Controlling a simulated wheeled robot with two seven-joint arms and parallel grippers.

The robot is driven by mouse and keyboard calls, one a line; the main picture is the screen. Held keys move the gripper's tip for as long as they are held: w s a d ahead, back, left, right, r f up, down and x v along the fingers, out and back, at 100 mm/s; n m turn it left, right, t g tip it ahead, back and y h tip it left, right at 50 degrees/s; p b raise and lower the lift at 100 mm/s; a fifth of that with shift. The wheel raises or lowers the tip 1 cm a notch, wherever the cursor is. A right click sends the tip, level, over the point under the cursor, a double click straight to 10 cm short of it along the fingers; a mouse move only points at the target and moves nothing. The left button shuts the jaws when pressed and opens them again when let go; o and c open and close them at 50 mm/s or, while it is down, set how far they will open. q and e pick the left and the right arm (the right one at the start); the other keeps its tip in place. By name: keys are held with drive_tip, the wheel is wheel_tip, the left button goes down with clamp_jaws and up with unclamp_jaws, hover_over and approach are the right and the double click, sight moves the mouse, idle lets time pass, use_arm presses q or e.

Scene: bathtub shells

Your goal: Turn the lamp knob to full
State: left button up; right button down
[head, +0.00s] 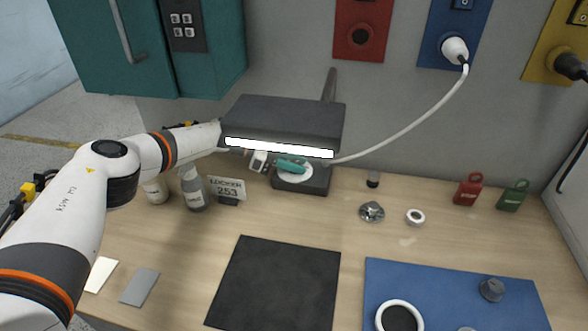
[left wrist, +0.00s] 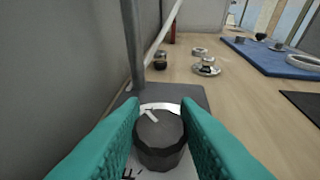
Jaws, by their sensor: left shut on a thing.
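The lamp has a wide dark head (head: 285,118) with a bright white lit strip along its front edge. Its dark base (head: 316,183) stands on the table near the wall, and a white cable runs from it to a plug. My left gripper (head: 291,165) reaches under the lamp head to the base. In the left wrist view its teal fingers (left wrist: 160,104) are shut on the dark round knob (left wrist: 160,142), one finger on each side. A white pointer mark on the knob slants to the upper left, against a pale dial. The head view hides most of the knob. My right gripper is out of view.
A locker sign (head: 228,188) and bottles (head: 193,188) stand left of the base. A black mat (head: 275,285) lies in front and a blue mat (head: 450,285) at right. Red (head: 467,190) and green (head: 513,195) padlocks stand at the back right. A teal cabinet (head: 145,45) hangs above left.

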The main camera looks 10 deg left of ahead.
use_arm(q)
drive_tip(key=shift+r, duration=0.1)
idle(0.3)
drive_tip(key=o, duration=1)
drive_tip(key=shift+d, duration=0.1)
drive_tip(key=shift+c, duration=0.2)
drive_tip(key=b+v, duration=0.1)
drive_tip(key=v, duration=1.1)
drive_tip(key=shift+b, duration=0.35)
